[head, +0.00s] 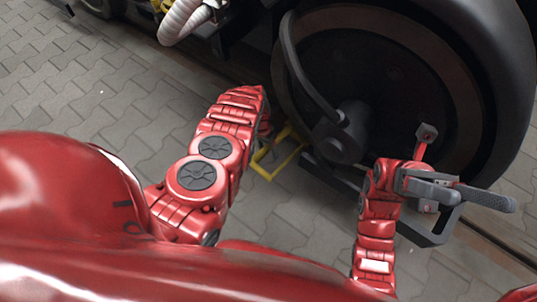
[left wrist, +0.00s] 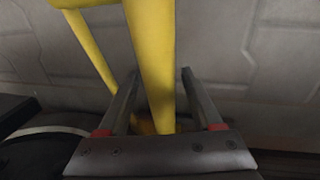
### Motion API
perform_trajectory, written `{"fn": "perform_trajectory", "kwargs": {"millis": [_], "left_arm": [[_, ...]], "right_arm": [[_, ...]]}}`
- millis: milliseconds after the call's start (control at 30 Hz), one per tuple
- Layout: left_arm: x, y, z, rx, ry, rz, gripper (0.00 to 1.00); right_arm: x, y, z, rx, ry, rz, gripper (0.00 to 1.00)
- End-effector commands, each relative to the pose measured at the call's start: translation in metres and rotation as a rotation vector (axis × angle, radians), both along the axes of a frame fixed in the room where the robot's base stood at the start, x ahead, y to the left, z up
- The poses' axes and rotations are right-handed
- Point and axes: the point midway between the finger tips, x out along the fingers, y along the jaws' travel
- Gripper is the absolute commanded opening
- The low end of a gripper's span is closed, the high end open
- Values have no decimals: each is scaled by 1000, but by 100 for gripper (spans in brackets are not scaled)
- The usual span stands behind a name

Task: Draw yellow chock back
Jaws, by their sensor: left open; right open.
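The yellow chock (head: 279,158) shows as a yellow bar frame on the paving beside the big dark wheel (head: 392,75) in the head view. My left gripper is mostly hidden behind its own red arm there. In the left wrist view my left gripper (left wrist: 160,78) is open, with one grey finger on each side of a yellow bar (left wrist: 150,45) of the chock. I cannot tell whether either finger touches it. My right gripper (head: 470,194) is open at the right, in front of the wheel's lower part.
A dark frame (head: 436,238) stands low by the wheel, under my right gripper. A ribbed pale hose (head: 184,20) hangs at the top. Grey paving (head: 75,95) is clear at the left.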

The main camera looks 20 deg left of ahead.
Motion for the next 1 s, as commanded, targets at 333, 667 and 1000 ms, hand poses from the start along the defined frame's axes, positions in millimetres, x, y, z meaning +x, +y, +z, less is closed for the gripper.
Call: {"fn": "perform_trajectory", "kwargs": {"millis": [333,667,1000], "left_arm": [[-1,-3,-18,1,0,0,67],[-1,-3,-19,1,0,1,67],[-1,-3,-19,1,0,1,25]], "right_arm": [[-52,-34,16,175,-307,130,67],[-61,-42,17,209,-360,160,67],[-61,-42,17,208,-359,158,67]]}}
